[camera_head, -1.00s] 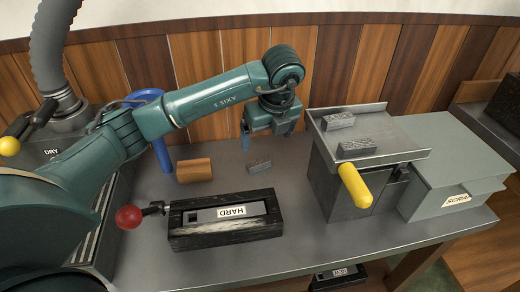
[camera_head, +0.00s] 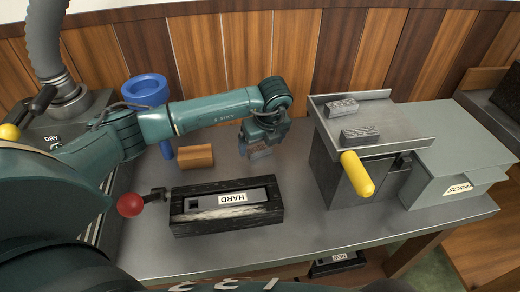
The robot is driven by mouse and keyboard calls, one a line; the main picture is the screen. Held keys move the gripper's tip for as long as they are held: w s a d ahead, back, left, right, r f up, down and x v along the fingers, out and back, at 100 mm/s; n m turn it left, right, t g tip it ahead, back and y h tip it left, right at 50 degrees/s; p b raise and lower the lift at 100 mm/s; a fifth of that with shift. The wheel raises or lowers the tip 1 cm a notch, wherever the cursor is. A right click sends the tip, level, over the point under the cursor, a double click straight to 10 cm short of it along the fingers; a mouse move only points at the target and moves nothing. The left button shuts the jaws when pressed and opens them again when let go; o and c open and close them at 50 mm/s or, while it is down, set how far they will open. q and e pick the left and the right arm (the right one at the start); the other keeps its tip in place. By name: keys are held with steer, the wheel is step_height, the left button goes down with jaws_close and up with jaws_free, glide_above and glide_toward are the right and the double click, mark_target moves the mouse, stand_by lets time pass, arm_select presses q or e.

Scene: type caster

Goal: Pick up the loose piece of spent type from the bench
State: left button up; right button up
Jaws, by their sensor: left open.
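The loose grey piece of type (camera_head: 262,154) lies on the bench (camera_head: 290,205) behind the HARD box. It is small and partly hidden by my gripper. My left gripper (camera_head: 260,151) is open and low over the bench, its fingers at the piece of type. I cannot tell whether the fingers touch it. My right gripper is not in view.
The black box marked HARD (camera_head: 226,206) with a red-knobbed handle stands in front. A brown block (camera_head: 195,156) and a blue funnel-topped stand (camera_head: 147,90) are to the left. At right are a metal tray (camera_head: 395,125) with two grey pieces, a yellow handle (camera_head: 357,174) and a scrap bin (camera_head: 445,150).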

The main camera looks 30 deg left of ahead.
arm_select(q)
steer(key=shift+x, duration=1)
steer(key=shift+w, duration=0.1)
steer(key=c, duration=1.3)
steer(key=shift+r, duration=0.1)
